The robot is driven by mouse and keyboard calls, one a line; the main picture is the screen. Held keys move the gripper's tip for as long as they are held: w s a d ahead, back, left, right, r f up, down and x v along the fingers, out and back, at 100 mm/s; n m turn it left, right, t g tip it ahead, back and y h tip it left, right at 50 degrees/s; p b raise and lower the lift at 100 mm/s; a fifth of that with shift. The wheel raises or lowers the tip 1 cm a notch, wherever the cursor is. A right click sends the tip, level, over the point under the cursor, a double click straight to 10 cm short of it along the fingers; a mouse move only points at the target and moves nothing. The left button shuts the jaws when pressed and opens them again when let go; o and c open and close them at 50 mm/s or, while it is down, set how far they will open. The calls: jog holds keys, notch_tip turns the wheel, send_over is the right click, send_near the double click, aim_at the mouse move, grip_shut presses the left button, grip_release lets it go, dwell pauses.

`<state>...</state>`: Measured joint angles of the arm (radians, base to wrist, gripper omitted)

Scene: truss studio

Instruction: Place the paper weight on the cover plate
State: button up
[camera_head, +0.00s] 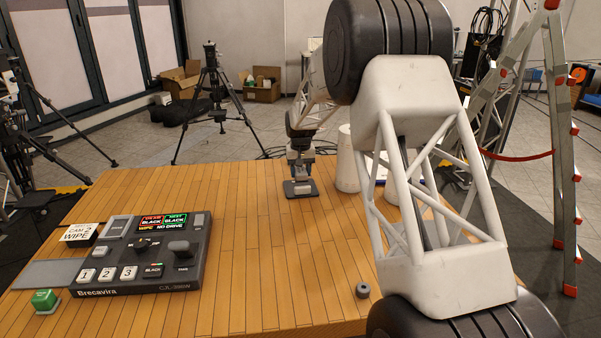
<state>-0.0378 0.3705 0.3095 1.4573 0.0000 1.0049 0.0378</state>
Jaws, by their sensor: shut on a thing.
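My gripper (300,172) is at the far middle of the wooden table, pointing down. It is shut on a dark grey flat-based block, which I take to be the paper weight (301,190). The block is at or just above the table top; I cannot tell if it touches. The fingers hide part of it. A flat plain grey plate, seemingly the cover plate (50,274), lies at the table's left, partly beside the control console (145,251). Its top looks bare, and my gripper is far to its right.
A sign block (79,234) and green button (44,299) are near the plate. A small grey ring (362,290) lies near the front edge. White cones (346,165) stand right of my gripper. My arm covers the right side. The middle planks (250,250) are clear.

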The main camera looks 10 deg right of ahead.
aim_at(301, 170)
jog(key=shift+f, duration=0.6)
jog(key=o, duration=1.2)
jog(key=shift+r, duration=0.15)
notch_tip(301, 170, up, 13)
jog(key=shift+f, duration=0.2)
dwell(0.6)
